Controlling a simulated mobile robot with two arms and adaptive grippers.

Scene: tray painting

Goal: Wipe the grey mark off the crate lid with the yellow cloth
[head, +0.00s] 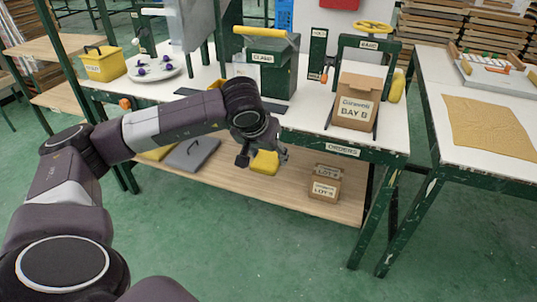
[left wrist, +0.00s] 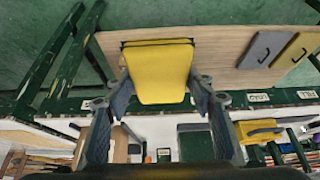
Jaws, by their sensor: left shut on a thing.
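My left gripper (head: 262,158) reaches out in front of the workbench's edge, above the lower shelf. I cannot make out the grey mark in either view. I cannot tell which surface is the crate lid. My right gripper is not in view.
The workbench (head: 300,122) holds a yellow box (head: 103,63), a plate (head: 153,69), a green clamp box (head: 270,65) and a carton (head: 356,102). A tan sheet (head: 490,127) covers part of the right table.

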